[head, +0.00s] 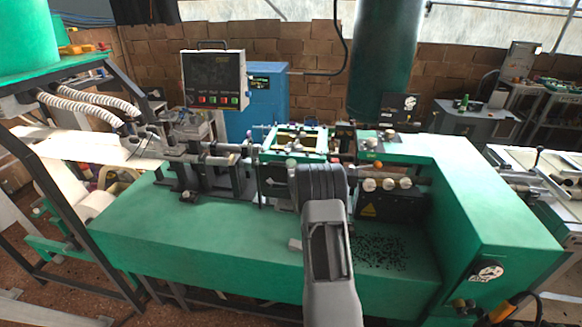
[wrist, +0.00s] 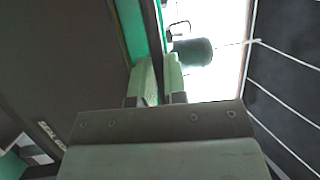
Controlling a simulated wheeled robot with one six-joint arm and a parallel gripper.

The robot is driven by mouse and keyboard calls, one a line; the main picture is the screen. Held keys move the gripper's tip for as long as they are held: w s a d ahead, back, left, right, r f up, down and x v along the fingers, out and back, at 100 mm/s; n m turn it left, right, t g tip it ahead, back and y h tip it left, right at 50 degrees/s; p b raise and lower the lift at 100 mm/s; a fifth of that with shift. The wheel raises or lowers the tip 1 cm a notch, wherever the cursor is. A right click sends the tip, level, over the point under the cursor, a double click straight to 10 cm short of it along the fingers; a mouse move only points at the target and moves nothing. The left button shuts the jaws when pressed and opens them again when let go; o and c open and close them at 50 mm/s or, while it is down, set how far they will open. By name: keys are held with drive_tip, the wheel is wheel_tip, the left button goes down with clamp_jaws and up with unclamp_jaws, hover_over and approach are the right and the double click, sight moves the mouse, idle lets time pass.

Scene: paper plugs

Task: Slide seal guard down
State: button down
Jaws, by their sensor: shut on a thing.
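The seal guard seems to be the green-framed panel (head: 322,142) with a yellowish window, at the middle of the machine in the head view. It looks raised and tilted. My gripper (wrist: 159,68) shows in the wrist view, its two pale green fingers close together on a thin edge. This edge belongs to a dark panel with a green strip (wrist: 133,32), which I take to be the guard. In the head view my arm hides the fingers and the guard's near side.
The green machine bed (head: 200,235) is mostly clear in front. Dark scraps (head: 380,250) lie on it right of my arm. A control box (head: 214,80) stands at the back left. A dark block with round knobs (head: 385,205) sits right of the guard.

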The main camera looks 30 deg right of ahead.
wheel_tip(320, 180, down, 6)
drive_tip(key=b, duration=0.9)
drive_tip(key=shift+f, duration=0.15)
drive_tip(key=c, duration=1.2)
unclamp_jaws()
drive_tip(key=b+v, duration=0.2)
drive_tip(key=v, duration=1.1)
drive_tip(key=shift+s+a+b, duration=0.15)
drive_tip(key=shift+s+b, duration=0.2)
drive_tip(key=shift+s, duration=0.05)
